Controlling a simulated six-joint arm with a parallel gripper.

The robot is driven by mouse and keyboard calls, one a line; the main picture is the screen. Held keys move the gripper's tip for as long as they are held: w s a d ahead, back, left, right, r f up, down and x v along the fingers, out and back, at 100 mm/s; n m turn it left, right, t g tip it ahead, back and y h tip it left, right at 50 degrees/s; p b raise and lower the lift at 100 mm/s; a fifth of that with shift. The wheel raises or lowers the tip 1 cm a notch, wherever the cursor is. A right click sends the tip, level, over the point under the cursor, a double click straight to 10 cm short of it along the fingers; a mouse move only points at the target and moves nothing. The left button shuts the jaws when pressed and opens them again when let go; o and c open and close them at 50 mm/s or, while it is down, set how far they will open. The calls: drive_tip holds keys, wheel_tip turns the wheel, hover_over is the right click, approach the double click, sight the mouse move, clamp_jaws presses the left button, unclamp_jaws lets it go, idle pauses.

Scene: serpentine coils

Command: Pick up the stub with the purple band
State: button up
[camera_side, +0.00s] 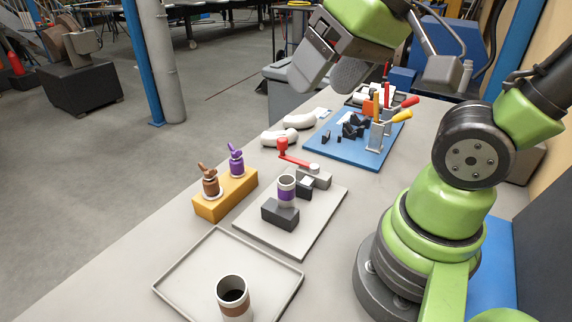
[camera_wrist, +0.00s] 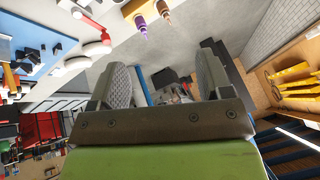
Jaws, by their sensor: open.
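The stub with the purple band (camera_side: 286,191) is a short, pale, hollow cylinder. It stands upright between dark blocks of a clamp with a red-handled lever (camera_side: 289,154), on a light grey plate (camera_side: 262,238). A similar stub with a brown band (camera_side: 234,299) stands upright in a shallow tray at the front. My gripper (camera_side: 333,72) is high above the back of the bench, well apart from both stubs. Its two textured fingers also show in the wrist view (camera_wrist: 165,82), spread with nothing between them. I cannot make out the purple-banded stub in the wrist view.
A yellow block (camera_side: 226,198) holds a brown and a purple marker-like piece, left of the clamp. White curved pipes (camera_side: 290,130) lie behind it. A blue mat (camera_side: 345,152) at the back carries dark pieces and coloured-handled tools. The shallow tray (camera_side: 190,265) has free room at left.

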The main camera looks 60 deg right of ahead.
drive_tip(key=w+d+f+n+g, duration=0.2)
drive_tip(key=w+f+g, duration=0.1)
drive_tip(key=w+f, duration=0.3)
drive_tip(key=n+g+h, duration=0.1)
drive_tip(key=n+g, duration=0.1)
drive_tip(key=g, duration=0.1)
hover_over(286, 189)
drive_tip(key=d, duration=0.1)
wheel_tip(286, 189, down, 9)
drive_tip(key=f, duration=0.9)
drive_tip(key=shift+w+d+f, duration=0.2)
drive_tip(key=shift+w+f, duration=0.1)
drive_tip(key=shift+w, duration=0.1)
clamp_jaws()
drive_tip(key=shift+r, duration=3.55)
